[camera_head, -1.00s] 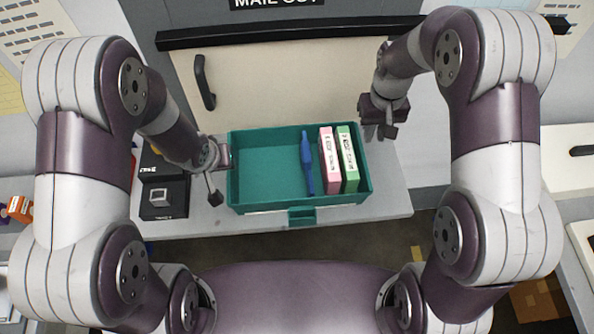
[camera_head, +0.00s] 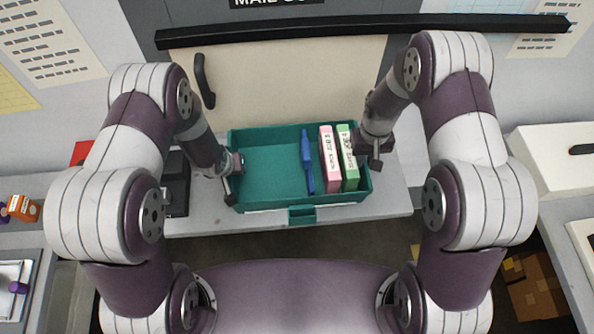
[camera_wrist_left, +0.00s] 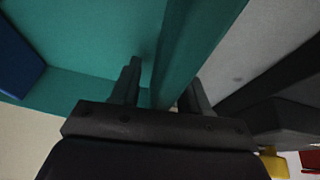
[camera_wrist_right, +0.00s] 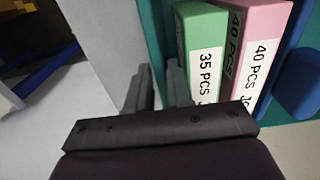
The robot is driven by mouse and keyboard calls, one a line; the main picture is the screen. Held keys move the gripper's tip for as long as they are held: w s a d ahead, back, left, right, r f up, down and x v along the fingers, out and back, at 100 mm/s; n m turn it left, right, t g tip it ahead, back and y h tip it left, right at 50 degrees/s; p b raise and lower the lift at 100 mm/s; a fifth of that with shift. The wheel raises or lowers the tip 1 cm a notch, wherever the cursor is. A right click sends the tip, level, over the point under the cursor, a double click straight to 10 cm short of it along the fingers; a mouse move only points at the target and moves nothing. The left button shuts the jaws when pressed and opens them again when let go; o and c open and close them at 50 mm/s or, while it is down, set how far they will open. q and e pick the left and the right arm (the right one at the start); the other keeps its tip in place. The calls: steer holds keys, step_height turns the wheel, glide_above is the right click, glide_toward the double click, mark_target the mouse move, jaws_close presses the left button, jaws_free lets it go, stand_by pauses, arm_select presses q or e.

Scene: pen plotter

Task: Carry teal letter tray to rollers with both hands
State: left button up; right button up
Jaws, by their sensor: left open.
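The teal letter tray (camera_head: 262,205) stands on the grey shelf in the head view. It holds a blue object (camera_head: 307,165), a pink box (camera_head: 329,160) and a green box (camera_head: 348,160). My left gripper (camera_head: 229,188) is open at the tray's left wall; in the left wrist view its fingers (camera_wrist_left: 160,85) stand either side of that wall. My right gripper (camera_head: 373,158) is at the tray's right wall, beside the green box. In the right wrist view its fingers (camera_wrist_right: 160,85) have the tray wall between them, with a narrow gap; whether they grip is unclear.
The grey shelf (camera_head: 190,226) has little room left of the tray, where a dark device (camera_head: 176,185) stands behind my left arm. A cream panel with a black handle (camera_head: 204,82) is behind the tray. A black bar (camera_head: 340,27) runs above.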

arm_select(q)
steer(key=shift+c, duration=0.3)
arm_select(e)
steer(key=shift+c, duration=0.4)
arm_select(q)
steer(key=c, duration=0.5)
arm_select(e)
jaws_close()
arm_select(q)
jaws_close()
steer(key=shift+r, duration=0.1)
arm_select(e)
steer(key=shift+r, duration=0.1)
